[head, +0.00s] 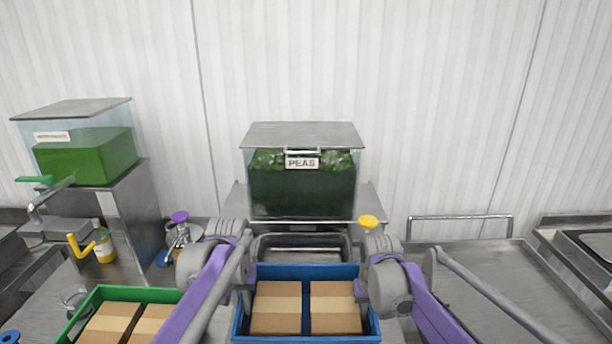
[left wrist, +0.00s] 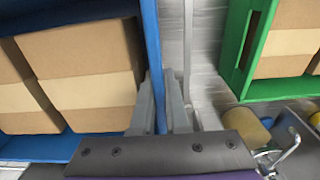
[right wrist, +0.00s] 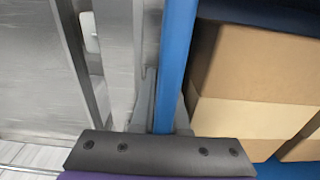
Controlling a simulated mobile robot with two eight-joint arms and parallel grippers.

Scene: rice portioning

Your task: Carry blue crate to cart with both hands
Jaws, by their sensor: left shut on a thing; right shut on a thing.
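The blue crate (head: 306,271) is in the lower middle of the head view with cardboard boxes (head: 276,306) in it. My left gripper (left wrist: 164,105) is shut on the crate's wall (left wrist: 152,50); in the head view it is at the crate's left side, partly hidden by my arm. My right gripper (right wrist: 163,105) is shut on the opposite wall (right wrist: 177,50), at the crate's right side in the head view. The crate looks level between both grippers. Whether it touches the surface below cannot be told. No cart can be made out for certain.
A green crate (head: 135,293) with boxes stands close on the left. A dispenser labelled PEAS (head: 302,190) stands behind the blue crate, above a metal pan (head: 300,246). A second dispenser (head: 85,155) is at the left. A bare metal surface with a rail (head: 459,218) lies to the right.

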